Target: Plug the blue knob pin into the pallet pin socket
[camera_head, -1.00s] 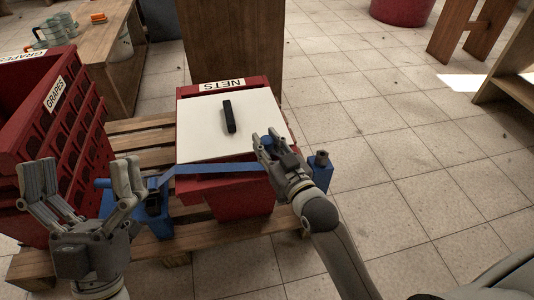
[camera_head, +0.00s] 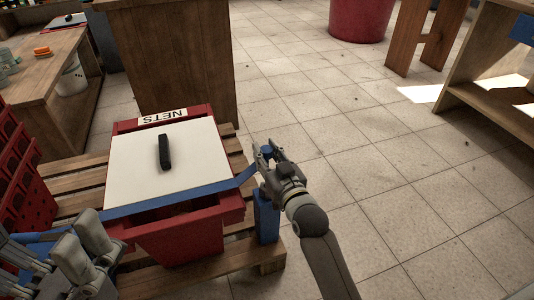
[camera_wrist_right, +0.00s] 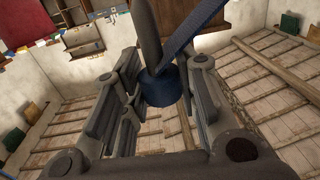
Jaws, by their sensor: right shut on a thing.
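The blue knob pin (camera_head: 267,151) is between the fingers of my right gripper (camera_head: 268,158), beside the crate's right side. In the right wrist view the shut fingers hold the blue knob (camera_wrist_right: 162,90), and a blue strap (camera_wrist_right: 192,40) runs up from it. The blue pallet pin socket (camera_head: 266,216) stands upright on the pallet's near right corner, just below my right gripper. My left gripper (camera_head: 45,255) is open at the bottom left, partly out of frame.
The blue strap (camera_head: 180,196) crosses the front of the red NETS crate (camera_head: 180,243), which has a white lid (camera_head: 195,165) with a black handle. The crate stands on a wooden pallet (camera_head: 240,255). A red grape crate (camera_head: 25,190) is at left.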

